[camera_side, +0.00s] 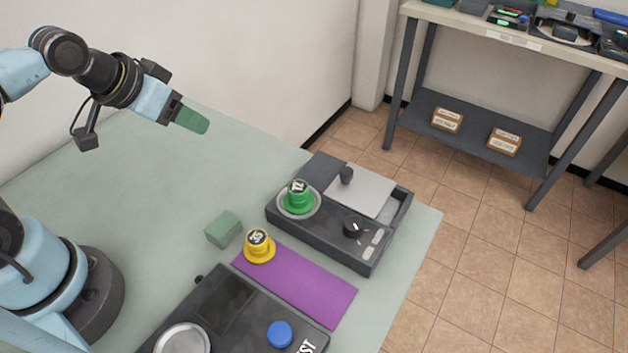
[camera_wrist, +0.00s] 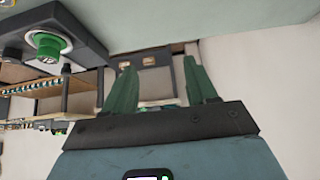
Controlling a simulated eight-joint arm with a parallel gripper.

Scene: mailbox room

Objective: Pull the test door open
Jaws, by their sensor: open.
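A dark box (camera_side: 250,323) at the bottom of the side view carries a partly cut-off label ending in "ST". Its top has a dark square panel (camera_side: 225,303) with a small black knob (camera_side: 199,281) at its edge; this may be the test door, and it looks closed. The box is cut off by the frame. My gripper (camera_side: 192,120) is high over the left part of the table, well away from the box and touching nothing. In the wrist view its two green fingers (camera_wrist: 162,82) are spread apart with nothing between them.
A second dark box (camera_side: 318,239) holds a green-topped piece (camera_side: 298,194) and a pale panel (camera_side: 362,190) with a black knob (camera_side: 346,175). A yellow piece (camera_side: 259,247) stands at the purple mat (camera_side: 300,284), beside a green block (camera_side: 223,229). The table's left part is clear.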

